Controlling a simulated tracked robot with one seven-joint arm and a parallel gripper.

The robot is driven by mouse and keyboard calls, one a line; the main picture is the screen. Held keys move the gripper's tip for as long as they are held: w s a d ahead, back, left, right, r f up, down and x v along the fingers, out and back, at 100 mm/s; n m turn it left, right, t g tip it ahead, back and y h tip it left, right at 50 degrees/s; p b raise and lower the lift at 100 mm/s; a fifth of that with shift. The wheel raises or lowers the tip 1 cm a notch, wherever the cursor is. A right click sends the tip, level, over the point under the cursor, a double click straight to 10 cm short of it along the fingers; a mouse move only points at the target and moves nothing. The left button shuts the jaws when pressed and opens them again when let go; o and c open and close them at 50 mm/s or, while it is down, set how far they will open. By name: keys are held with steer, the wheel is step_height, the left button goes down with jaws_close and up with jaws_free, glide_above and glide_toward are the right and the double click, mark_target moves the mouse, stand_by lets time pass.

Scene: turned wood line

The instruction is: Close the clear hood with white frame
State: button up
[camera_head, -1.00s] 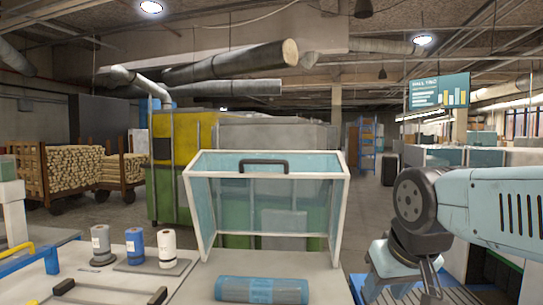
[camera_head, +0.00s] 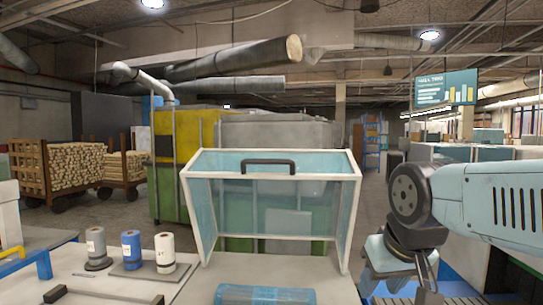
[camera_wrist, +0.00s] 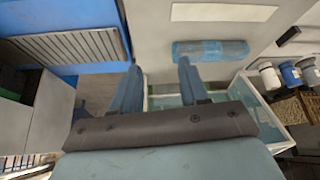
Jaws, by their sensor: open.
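The clear hood with a white frame (camera_head: 352,205) stands at the back of the pale bench in the head view. Its panels are tinted clear blue, and it looks tilted up and open toward me. A dark handle (camera_head: 268,163) sits along its upper edge. A blue roll (camera_head: 265,294) lies on the bench in front of it. My gripper (camera_head: 400,290) hangs to the right of the hood, apart from it, pointing down. In the wrist view, my gripper (camera_wrist: 158,82) is open and empty between its two blue fingers, with part of the hood's white frame (camera_wrist: 262,103) beyond.
Several small spools, including a blue one (camera_head: 131,250), stand on the bench left of the hood. A black bar handle (camera_head: 105,298) lies nearer me. A blue slatted unit (camera_wrist: 70,45) shows in the wrist view.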

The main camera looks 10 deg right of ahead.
steer(key=w+a+r+n+g, duration=0.1)
steer(key=w+a+r+n, duration=0.25)
steer(key=w+r, duration=0.65)
steer(key=w+a+r+n+g, duration=0.1)
steer(key=w+a+r+n, duration=0.25)
steer(key=w+r, duration=0.65)
steer(key=w+a+r+n+g, duration=0.1)
steer(key=w+a+r+n, duration=0.3)
steer(key=w+r, duration=0.3)
steer(key=w+a+r+n+g, duration=0.1)
steer(key=w+a+r+n, duration=0.35)
steer(key=w, duration=0.35)
steer(key=f, duration=0.4)
steer(key=w+f, duration=0.1)
steer(key=f, duration=0.3)
steer(key=w+d+f, duration=0.1)
steer(key=f, duration=0.4)
steer(key=shift+f, duration=0.1)
steer(key=shift+c, duration=0.2)
jaws_close()
